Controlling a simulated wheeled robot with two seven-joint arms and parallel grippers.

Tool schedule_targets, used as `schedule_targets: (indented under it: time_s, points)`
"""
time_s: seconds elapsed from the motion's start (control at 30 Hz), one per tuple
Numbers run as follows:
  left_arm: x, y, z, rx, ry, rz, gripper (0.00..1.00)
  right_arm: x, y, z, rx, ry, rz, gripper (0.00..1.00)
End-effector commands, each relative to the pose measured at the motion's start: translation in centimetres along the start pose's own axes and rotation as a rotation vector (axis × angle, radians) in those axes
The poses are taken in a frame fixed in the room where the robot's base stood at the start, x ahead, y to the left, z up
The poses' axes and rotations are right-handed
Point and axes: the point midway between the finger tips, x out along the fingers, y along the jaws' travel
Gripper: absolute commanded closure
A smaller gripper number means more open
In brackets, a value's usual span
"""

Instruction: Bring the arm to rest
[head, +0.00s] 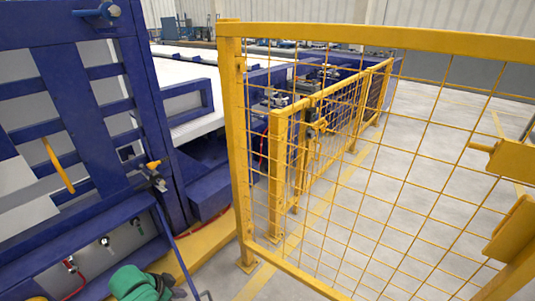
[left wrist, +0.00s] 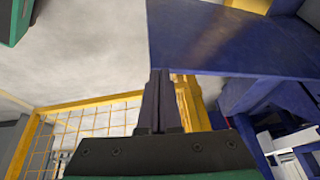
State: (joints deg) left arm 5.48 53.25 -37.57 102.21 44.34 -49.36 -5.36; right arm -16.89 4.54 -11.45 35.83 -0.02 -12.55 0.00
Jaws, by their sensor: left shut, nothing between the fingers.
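My left gripper (head: 178,290) shows at the bottom left of the head view, beyond its green wrist part (head: 138,285). In the left wrist view its two dark fingers (left wrist: 159,98) are together, with nothing between them. The fingers are seen in front of a blue panel and a yellow post, apart from both as far as I can tell. My right gripper is in neither view.
A blue machine frame (head: 88,72) stands at the left, with a yellow handle and hoses. A yellow mesh fence (head: 240,150) fills the middle and right. Open grey floor (head: 400,190) shows behind the mesh. A blue panel (left wrist: 230,38) is close in the left wrist view.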

Motion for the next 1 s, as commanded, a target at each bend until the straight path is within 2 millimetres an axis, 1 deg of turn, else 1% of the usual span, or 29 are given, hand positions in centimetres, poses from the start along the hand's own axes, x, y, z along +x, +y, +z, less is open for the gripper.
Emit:
schedule_targets:
  time_s: [0.03, 0.07, 0.17, 0.27, 0.3, 0.33, 0.37, 0.4, 0.43, 0.47, 0.5, 0.57, 0.6, 0.67, 0.7, 0.77, 0.8, 0.87, 0.9, 0.93, 1.0]
  points:
    - [1.2, -0.5, 0.9, -0.038, 0.004, -0.019, 1.00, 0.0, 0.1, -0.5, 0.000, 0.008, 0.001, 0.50]
    - [1.8, -1.0, 1.4, -0.060, 0.008, -0.036, 1.00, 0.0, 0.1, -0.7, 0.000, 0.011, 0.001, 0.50]
    - [4.3, -2.0, 4.2, -0.137, 0.009, -0.088, 1.00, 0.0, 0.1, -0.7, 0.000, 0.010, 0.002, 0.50]
    - [7.1, -2.0, 8.3, -0.218, -0.010, -0.139, 1.00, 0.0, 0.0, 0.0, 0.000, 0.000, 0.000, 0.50]
    - [8.2, -1.6, 10.4, -0.250, -0.026, -0.155, 1.00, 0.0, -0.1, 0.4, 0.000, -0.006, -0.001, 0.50]
    - [9.1, -1.1, 12.1, -0.274, -0.040, -0.165, 1.00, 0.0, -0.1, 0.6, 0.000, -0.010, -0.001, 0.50]
    - [9.9, -0.3, 13.9, -0.297, -0.057, -0.174, 1.00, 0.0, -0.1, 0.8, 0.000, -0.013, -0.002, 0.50]
    - [10.9, 1.1, 16.6, -0.324, -0.085, -0.182, 1.00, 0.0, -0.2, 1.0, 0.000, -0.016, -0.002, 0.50]
    - [11.7, 2.3, 18.5, -0.343, -0.107, -0.185, 1.00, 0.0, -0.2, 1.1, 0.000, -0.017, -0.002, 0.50]
    - [12.3, 3.7, 20.4, -0.361, -0.128, -0.185, 1.00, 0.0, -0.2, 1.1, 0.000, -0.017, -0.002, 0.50]
    - [12.9, 5.7, 22.8, -0.380, -0.158, -0.182, 1.00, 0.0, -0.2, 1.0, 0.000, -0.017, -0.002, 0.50]
    - [13.6, 8.6, 25.7, -0.402, -0.196, -0.172, 1.00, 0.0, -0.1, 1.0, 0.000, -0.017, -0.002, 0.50]
    - [13.9, 10.4, 27.3, -0.412, -0.219, -0.163, 1.00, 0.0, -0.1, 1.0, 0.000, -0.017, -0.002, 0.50]
    - [14.2, 13.2, 29.5, -0.425, -0.252, -0.147, 1.00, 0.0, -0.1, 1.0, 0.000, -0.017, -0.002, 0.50]
    - [14.3, 15.1, 30.7, -0.433, -0.272, -0.134, 1.00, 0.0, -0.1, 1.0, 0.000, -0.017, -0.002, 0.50]
    - [14.3, 17.7, 32.4, -0.442, -0.300, -0.114, 1.00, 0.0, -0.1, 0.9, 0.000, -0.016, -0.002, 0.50]
    - [14.3, 19.4, 33.4, -0.448, -0.316, -0.100, 1.00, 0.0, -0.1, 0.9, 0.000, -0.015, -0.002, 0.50]
    - [14.2, 22.0, 34.7, -0.456, -0.339, -0.078, 1.00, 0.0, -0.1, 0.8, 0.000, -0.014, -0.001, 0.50]
    - [14.0, 23.8, 35.5, -0.461, -0.355, -0.062, 1.00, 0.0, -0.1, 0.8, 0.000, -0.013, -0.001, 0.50]
    - [12.1, 23.2, 34.5, -0.458, -0.351, -0.067, 1.00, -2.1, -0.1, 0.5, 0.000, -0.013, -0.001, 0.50]
    - [9.6, 22.8, 33.2, -0.457, -0.348, -0.070, 1.00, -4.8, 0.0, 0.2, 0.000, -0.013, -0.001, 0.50]
